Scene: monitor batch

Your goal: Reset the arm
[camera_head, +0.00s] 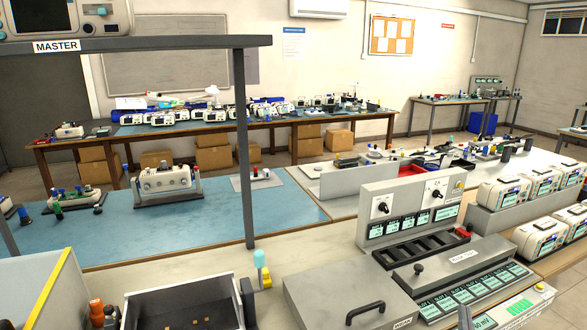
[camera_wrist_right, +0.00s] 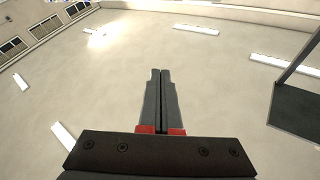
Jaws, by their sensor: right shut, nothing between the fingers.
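My right gripper (camera_wrist_right: 160,76) is shut and empty in the right wrist view, its two dark fingers side by side. It points up at the pale ceiling, away from the benches. In the head view only a dark tip of my right gripper (camera_head: 465,317) shows at the bottom edge, in front of the grey test unit. My left gripper is not in view.
A grey test unit (camera_head: 330,290) with small green screens fills the lower right. White monitors (camera_head: 541,238) stand at the right. An open grey bin (camera_head: 140,308) is at the lower left. A dark post (camera_head: 243,150) carries the MASTER shelf (camera_head: 150,45).

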